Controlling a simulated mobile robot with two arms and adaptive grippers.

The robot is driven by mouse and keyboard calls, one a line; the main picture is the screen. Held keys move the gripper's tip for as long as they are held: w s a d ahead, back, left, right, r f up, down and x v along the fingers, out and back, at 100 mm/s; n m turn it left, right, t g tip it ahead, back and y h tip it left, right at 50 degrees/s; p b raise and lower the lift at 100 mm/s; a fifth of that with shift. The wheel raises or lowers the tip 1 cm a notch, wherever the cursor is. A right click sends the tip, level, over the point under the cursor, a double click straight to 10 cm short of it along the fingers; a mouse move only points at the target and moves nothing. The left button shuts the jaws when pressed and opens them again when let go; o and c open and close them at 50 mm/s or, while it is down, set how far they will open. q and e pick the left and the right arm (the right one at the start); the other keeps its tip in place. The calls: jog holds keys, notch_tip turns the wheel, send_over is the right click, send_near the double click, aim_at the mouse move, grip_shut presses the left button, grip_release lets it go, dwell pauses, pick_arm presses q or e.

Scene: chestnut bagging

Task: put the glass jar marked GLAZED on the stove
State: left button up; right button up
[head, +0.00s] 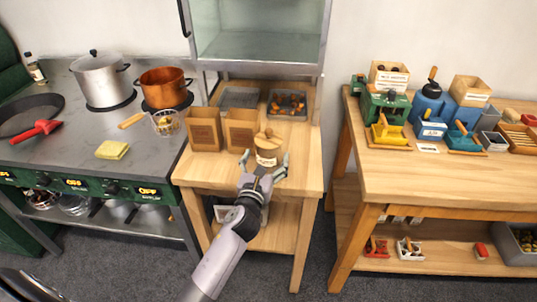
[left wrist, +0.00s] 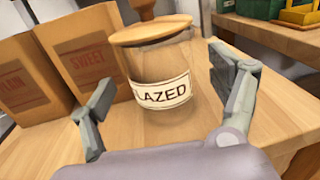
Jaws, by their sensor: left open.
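The glass jar marked GLAZED (head: 268,151) stands upright on the small wooden table, with a wooden lid and a pale label. The stove (head: 75,160) is the steel-topped unit at left. My right gripper is not in view.
Two brown paper bags (head: 205,129) stand left of the jar. Behind are a wire tray (head: 239,97) and a dark tray of chestnuts (head: 287,104). The stove holds a steel pot (head: 101,82), copper pot (head: 164,88), dark pan (head: 28,112) and yellow sponge (head: 112,150).

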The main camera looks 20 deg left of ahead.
pick_arm(q)
jog(key=w, duration=0.2)
jog(key=shift+w+a+f, duration=0.1)
jog(key=shift+w+a, duration=0.05)
jog(key=shift+w, duration=0.2)
jog(key=shift+s, duration=0.1)
jog(key=shift+c, duration=0.5)
jog(key=c, duration=1.5)
